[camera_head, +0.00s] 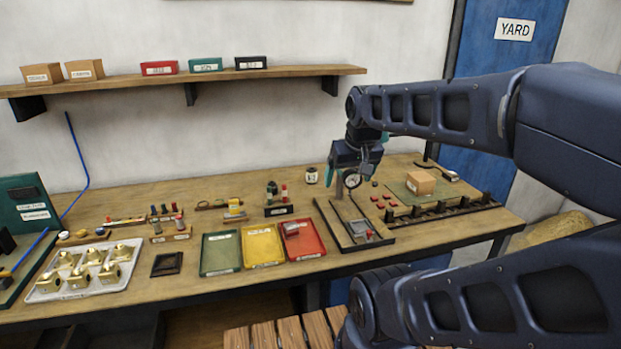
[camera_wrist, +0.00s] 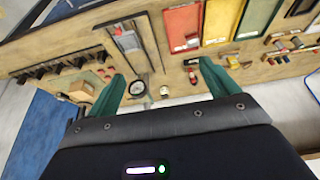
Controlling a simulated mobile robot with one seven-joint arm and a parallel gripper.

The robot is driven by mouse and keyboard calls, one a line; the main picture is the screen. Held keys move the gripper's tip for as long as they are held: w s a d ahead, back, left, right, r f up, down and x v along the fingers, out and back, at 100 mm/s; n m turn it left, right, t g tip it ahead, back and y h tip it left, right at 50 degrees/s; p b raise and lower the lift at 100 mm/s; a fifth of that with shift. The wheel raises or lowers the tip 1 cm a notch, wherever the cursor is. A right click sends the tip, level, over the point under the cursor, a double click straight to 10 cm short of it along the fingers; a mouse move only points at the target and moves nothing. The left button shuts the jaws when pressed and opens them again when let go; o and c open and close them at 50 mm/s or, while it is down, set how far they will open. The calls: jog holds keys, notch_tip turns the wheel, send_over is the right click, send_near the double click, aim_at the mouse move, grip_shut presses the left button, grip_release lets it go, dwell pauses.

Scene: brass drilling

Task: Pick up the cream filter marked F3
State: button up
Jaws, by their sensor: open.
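A small cream cylinder (camera_head: 311,175) with a dark top stands toward the back of the bench, left of my gripper; its marking is too small to read, so I cannot confirm F3. In the wrist view a small cream round thing (camera_wrist: 164,90), likely the same one, shows between and beyond my fingers. My gripper (camera_head: 335,172) hangs above the back of the bench with teal fingers. In the wrist view my gripper (camera_wrist: 162,72) has its fingers wide apart with nothing held between them.
Green (camera_head: 221,253), yellow (camera_head: 262,246) and red (camera_head: 303,239) trays lie in front. A shelf (camera_head: 150,84) runs along the wall.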

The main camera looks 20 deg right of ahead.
jog(key=shift+c, duration=0.8)
